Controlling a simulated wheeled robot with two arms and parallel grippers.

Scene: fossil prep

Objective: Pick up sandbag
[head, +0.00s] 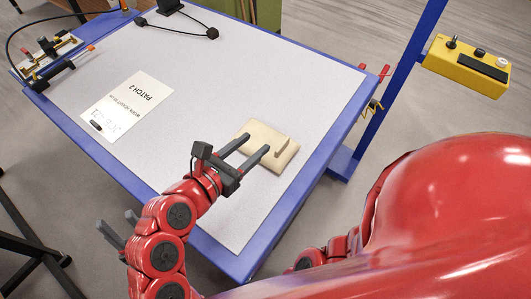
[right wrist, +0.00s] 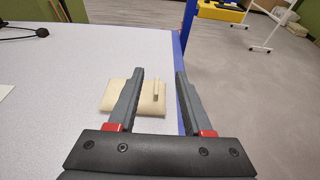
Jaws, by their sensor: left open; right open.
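The sandbag (head: 280,161) is a flat beige pad with a small raised strap or tab on top, lying near the right edge of the blue-framed table (head: 185,85). My right gripper (head: 259,143) is open, its two dark fingers reaching over the near left part of the sandbag. In the right wrist view the sandbag (right wrist: 147,105) lies beyond and below the open fingers (right wrist: 160,72). The left finger overlaps it and the tab shows between the fingers; contact cannot be told. My left gripper (head: 114,218) is open at the lower left, beside the table's near edge, partly hidden by my arm.
A paper sheet marked PATCH 2 (head: 128,100) lies left on the table, with a small dark item on it. A tool fixture (head: 48,60) sits at the far left corner. A blue post (head: 398,80) with a yellow control box (head: 466,66) stands right. The middle tabletop is clear.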

